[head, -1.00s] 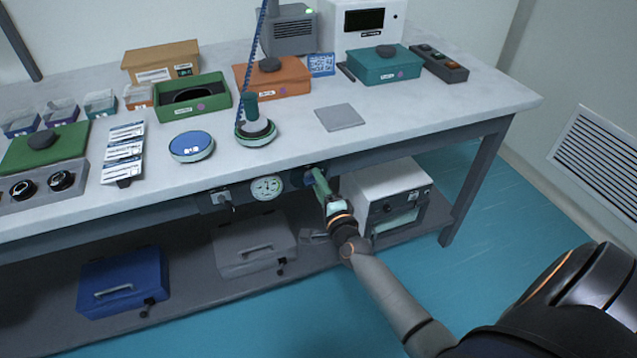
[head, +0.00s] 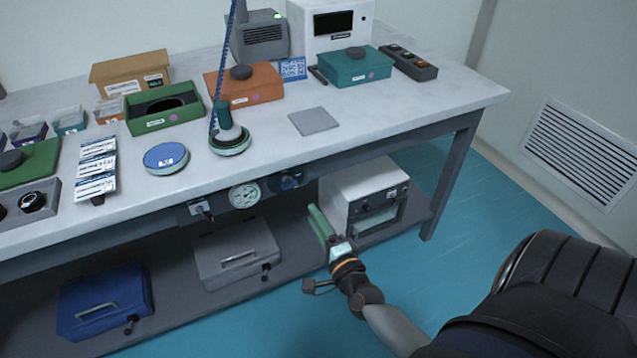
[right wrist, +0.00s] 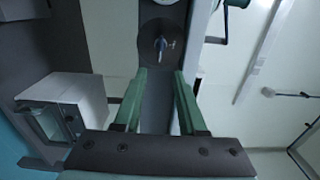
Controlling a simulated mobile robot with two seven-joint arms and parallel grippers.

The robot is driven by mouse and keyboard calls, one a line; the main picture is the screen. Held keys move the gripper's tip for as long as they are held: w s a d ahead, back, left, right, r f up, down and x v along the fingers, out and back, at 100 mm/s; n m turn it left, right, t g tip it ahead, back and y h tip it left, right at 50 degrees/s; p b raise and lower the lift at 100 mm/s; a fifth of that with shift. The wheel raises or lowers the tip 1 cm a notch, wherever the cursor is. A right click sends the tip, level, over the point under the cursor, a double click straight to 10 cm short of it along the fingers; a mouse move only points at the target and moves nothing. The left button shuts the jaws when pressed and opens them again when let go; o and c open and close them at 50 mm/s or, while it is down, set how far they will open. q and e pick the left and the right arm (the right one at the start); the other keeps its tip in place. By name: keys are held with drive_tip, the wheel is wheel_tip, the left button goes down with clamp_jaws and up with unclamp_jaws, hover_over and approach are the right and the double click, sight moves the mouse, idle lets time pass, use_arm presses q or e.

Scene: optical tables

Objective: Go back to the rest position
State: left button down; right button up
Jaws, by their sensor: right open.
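My right gripper (head: 320,222) is in front of the table, below the tabletop edge, with its green fingers pointing up toward the panel under the top. In the right wrist view its two green fingers (right wrist: 160,100) stand apart with nothing between them. The knob (head: 291,181) also shows in the head view, right of the gauge. My left gripper is not in view.
The table (head: 400,118) carries boxes, a blue-topped disc (head: 166,157) and a grey plate (head: 313,121). On the lower shelf are a white box (head: 365,190), a grey case (head: 236,252) and a blue case (head: 104,300). The teal floor (head: 470,225) to the right is clear.

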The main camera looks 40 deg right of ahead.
drive_tip(key=shift+s+a, duration=0.15)
drive_tip(key=shift+s, duration=0.5)
use_arm(q)
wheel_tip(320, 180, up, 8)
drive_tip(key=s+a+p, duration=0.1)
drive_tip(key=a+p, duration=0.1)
drive_tip(key=p, duration=0.8)
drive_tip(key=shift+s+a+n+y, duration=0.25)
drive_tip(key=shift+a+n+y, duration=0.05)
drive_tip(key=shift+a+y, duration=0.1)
use_arm(e)
drive_tip(key=s+a+f+n+g+y, duration=0.2)
drive_tip(key=s+a+n, duration=0.5)
drive_tip(key=n, duration=0.4)
drive_tip(key=s+a+f+n+g+y, duration=0.2)
drive_tip(key=s+a+n+g+y, duration=0.2)
drive_tip(key=n, duration=0.8)
drive_tip(key=s+a+g, duration=0.2)
drive_tip(key=s+a, duration=0.1)
drive_tip(key=a, duration=0.1)
drive_tip(key=shift+s+a+g, duration=0.25)
drive_tip(key=shift+g, duration=0.05)
